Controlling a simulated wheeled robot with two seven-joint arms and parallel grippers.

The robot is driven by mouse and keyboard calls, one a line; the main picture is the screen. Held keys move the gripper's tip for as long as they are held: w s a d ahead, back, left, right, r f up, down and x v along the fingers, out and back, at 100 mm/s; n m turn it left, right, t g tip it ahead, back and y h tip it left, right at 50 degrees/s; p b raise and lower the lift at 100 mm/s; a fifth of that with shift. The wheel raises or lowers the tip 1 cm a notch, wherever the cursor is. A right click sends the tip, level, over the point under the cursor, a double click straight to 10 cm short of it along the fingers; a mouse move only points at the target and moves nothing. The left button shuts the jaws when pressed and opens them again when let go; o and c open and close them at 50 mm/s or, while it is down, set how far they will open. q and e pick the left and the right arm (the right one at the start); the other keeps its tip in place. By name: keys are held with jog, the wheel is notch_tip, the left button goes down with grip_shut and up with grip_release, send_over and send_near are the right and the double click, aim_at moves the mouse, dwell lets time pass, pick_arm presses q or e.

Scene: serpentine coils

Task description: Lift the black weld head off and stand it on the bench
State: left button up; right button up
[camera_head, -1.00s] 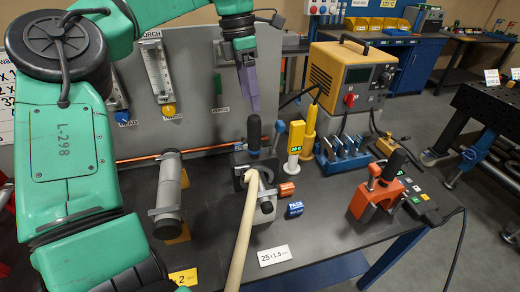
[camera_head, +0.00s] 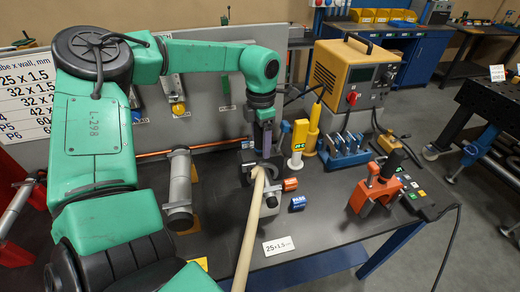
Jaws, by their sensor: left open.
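The black weld head (camera_head: 249,171) sits on the bench (camera_head: 330,218), at the end of the copper tube (camera_head: 215,147). Its upright black handle is hidden behind my left gripper. My left gripper (camera_head: 264,146) points down with purple fingers at the handle's place, just above the head's body. It is open; whether the fingers are around the handle or in front of it cannot be told. A long beige rod (camera_head: 249,235) crosses in front of the head and covers part of it. My right gripper is not in view.
Yellow-and-white bottles, a blue rack (camera_head: 345,150) and an orange clamp (camera_head: 374,192) stand further right. Bare bench lies between rack, clamp and the size card (camera_head: 278,246).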

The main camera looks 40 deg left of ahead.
pick_arm(q)
grip_shut()
jog(key=shift+w+r, duration=0.1)
dwell(1.2)
jog(key=shift+r, duration=0.1)
